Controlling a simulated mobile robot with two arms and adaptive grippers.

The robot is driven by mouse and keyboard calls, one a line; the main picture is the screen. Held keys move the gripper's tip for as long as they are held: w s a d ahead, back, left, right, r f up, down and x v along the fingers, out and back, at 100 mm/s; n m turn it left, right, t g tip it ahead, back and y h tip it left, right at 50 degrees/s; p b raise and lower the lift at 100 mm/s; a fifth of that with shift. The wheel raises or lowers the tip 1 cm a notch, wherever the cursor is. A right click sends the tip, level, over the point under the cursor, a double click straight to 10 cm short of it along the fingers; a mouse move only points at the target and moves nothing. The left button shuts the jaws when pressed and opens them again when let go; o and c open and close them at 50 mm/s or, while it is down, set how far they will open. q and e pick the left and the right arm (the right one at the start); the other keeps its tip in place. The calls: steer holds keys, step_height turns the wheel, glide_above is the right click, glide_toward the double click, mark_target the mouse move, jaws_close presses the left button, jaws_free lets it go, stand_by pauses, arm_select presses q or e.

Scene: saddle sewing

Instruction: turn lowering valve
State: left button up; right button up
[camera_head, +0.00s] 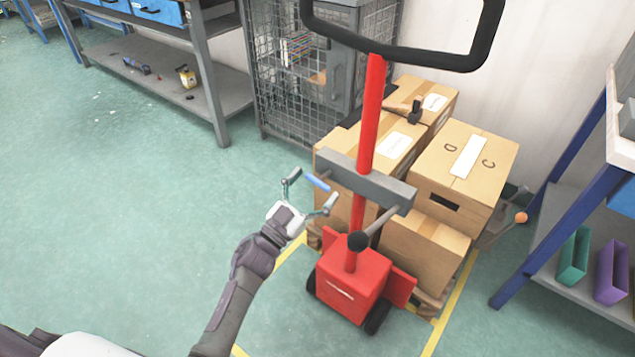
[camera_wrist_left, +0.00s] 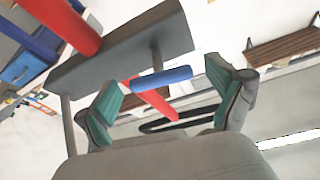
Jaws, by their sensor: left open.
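The red hand pallet truck (camera_head: 368,130) stands upright, with a grey crossbar (camera_head: 385,185) on its column. A small blue grip (camera_head: 317,183) sits at the crossbar's left end; in the left wrist view it shows as a blue cylinder (camera_wrist_left: 162,78) on a thin rod from the grey bar (camera_wrist_left: 120,62). A lever with a black knob (camera_head: 358,241) projects from the crossbar's right end. My left gripper (camera_head: 314,188) is open, and the blue grip appears between its fingertips (camera_wrist_left: 163,92). I cannot tell whether either finger touches it. My right gripper is out of view.
Cardboard boxes (camera_head: 463,170) are stacked behind the truck's column. A wire cage (camera_head: 290,80) and a workbench (camera_head: 210,70) stand at the back. A blue-framed shelf (camera_head: 550,240) is at the right.

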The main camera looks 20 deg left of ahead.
arm_select(q)
steer(key=shift+w+d+r, duration=0.2)
steer(key=shift+w, duration=0.2)
steer(key=c, duration=1.2)
steer(key=shift+o, duration=0.2)
